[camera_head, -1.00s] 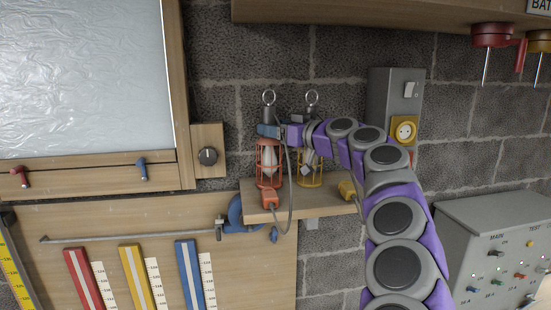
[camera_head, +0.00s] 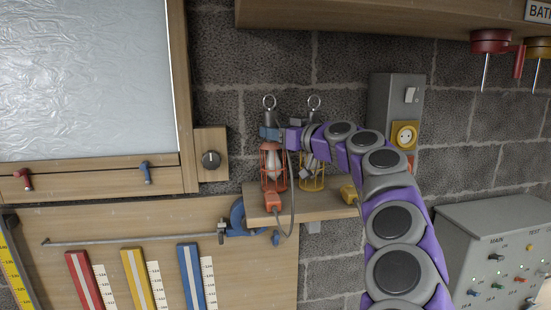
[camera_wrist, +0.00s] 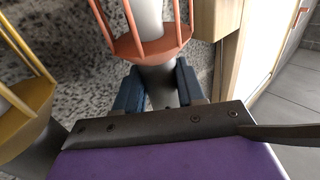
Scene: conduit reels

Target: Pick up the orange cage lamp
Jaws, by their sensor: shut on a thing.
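The orange cage lamp (camera_head: 273,173) is an upright orange wire cage around a pale bulb, with a dark neck. It is over the left end of the wooden shelf (camera_head: 325,210); I cannot tell whether its base touches the shelf. My gripper (camera_head: 270,133) reaches in from the right and is shut on the neck above the cage. In the wrist view the blue fingers of my gripper (camera_wrist: 160,92) sit on both sides of the lamp's grey neck, next to the orange cage (camera_wrist: 150,43).
A yellow cage lamp (camera_head: 312,181) stands close on the right, partly behind my arm. An orange plug (camera_head: 273,202) with a grey cable lies at the shelf's front, and a yellow plug (camera_head: 349,193) lies right. A grey box (camera_head: 393,100) and block wall are behind.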

